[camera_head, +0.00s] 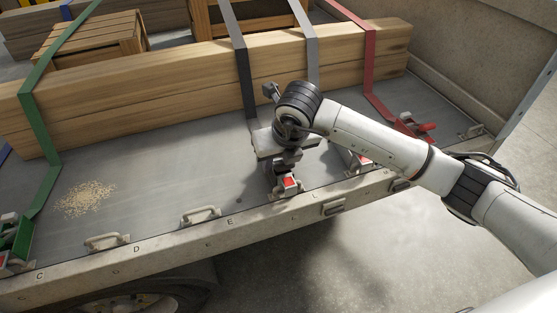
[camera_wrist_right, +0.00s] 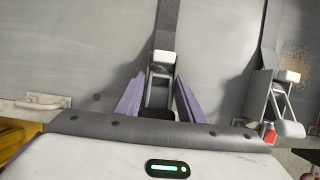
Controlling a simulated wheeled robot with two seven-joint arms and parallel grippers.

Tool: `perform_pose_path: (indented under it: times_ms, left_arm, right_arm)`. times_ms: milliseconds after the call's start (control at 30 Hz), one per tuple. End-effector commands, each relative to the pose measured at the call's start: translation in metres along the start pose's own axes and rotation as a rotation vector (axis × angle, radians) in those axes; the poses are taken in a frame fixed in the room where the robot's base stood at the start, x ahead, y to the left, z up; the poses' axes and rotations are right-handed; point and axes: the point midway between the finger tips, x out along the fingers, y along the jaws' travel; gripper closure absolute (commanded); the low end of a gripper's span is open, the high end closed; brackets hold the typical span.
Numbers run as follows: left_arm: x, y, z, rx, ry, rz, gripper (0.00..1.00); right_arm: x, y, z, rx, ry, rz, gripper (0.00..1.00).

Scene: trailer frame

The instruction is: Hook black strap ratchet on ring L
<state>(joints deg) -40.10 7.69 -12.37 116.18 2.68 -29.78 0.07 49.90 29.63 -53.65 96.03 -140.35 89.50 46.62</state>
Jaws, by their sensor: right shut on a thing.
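The black strap (camera_head: 243,70) runs over the wooden beams and down to the bed behind my right gripper. My right gripper (camera_head: 284,165) points down near the bed's edge. In the right wrist view its two purple fingers (camera_wrist_right: 158,100) are shut on the black strap ratchet (camera_wrist_right: 162,72), one on each side. The ratchet's red part (camera_head: 288,184) shows below the gripper in the head view, close to the rail by the letter L (camera_head: 314,195). Ring L is hidden or too unclear to make out there, so I cannot tell whether the hook touches it. My left gripper is not in view.
A grey strap (camera_head: 311,45) leads to another ratchet (camera_head: 360,160) just right of my gripper. Empty rings (camera_head: 200,215) (camera_head: 107,241) sit along the rail to the left. The red strap's ratchet (camera_head: 425,128) lies further right. The bed between is mostly clear.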

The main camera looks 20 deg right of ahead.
Motion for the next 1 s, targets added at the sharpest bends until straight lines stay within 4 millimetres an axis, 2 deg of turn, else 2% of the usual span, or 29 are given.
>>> perform_pose_path:
  times_ms: [67,100,233,567,667,1000]
  left_arm:
    - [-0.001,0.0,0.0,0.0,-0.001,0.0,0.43]
    - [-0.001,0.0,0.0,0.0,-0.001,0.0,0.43]
    - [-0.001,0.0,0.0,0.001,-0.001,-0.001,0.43]
    - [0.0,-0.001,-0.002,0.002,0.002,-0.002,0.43]
    - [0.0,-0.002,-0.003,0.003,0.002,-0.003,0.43]
    - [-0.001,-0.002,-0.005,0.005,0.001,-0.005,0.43]
  right_arm:
    - [-0.001,0.0,0.001,0.0,-0.003,0.001,0.97]
    - [-0.001,0.0,0.001,0.0,-0.003,0.001,0.63]
    - [-0.001,0.0,0.001,0.0,-0.002,0.0,0.43]
    - [-0.003,0.0,0.0,0.0,0.0,0.0,0.43]
    - [-0.015,0.0,0.001,0.0,-0.002,0.0,0.43]
    - [-0.08,0.0,0.002,-0.001,-0.005,0.0,0.43]
